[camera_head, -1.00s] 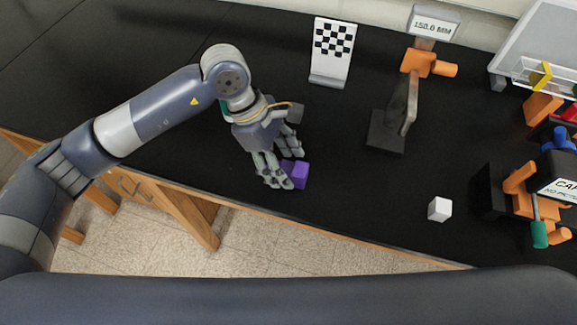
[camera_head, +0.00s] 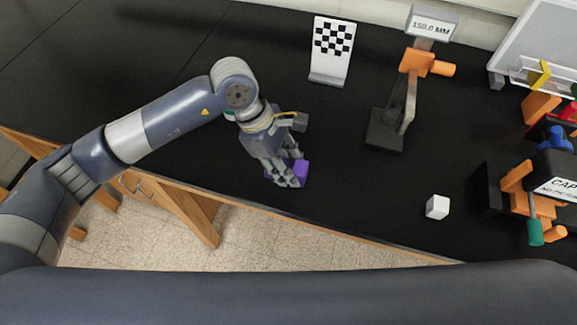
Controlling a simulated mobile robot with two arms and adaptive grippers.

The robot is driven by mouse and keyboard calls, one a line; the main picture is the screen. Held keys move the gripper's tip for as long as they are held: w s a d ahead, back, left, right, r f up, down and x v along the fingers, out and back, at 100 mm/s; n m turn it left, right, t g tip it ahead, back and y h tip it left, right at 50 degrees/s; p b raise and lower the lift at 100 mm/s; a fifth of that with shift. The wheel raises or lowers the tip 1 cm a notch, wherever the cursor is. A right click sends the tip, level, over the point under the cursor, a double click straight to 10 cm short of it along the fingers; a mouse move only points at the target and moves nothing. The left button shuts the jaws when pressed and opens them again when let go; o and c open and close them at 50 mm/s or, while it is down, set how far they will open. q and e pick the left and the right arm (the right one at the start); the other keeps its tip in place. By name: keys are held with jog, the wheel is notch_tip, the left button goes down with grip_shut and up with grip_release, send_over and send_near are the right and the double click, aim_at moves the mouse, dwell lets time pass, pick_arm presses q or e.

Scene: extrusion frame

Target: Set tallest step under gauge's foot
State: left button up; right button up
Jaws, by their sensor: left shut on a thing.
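A purple block (camera_head: 301,171) is at the black table's front, left of centre. My left gripper (camera_head: 287,172) is shut on it; the fingers hide its left part. I cannot tell whether the block touches the table. The height gauge stands to the right at the back, with a dark grey base (camera_head: 384,131), an orange slide (camera_head: 424,62) and a display (camera_head: 431,23) that reads 150.0 MM. A smaller white block (camera_head: 437,206) sits near the front edge, right of the purple one. My right gripper is not in view.
A checkerboard stand (camera_head: 331,50) is at the back. An orange and black fixture with a sign (camera_head: 563,188) stands at the right. A whiteboard with a clear tray (camera_head: 549,78) is at the back right. The table between the purple block and gauge is clear.

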aim_at(292, 169)
pick_arm(q)
jog(key=shift+r, duration=0.15)
jog(key=shift+r, duration=0.2)
jog(key=shift+s+r+b, duration=0.25)
jog(key=shift+r+b, duration=0.35)
jog(key=shift+r, duration=0.05)
jog(key=shift+s+r+b, duration=0.25)
jog(key=shift+r+b, duration=0.35)
jog(key=s+r+b, duration=0.1)
jog(key=s+b, duration=0.3)
jog(key=s, duration=1.1)
jog(key=shift+r, duration=0.35)
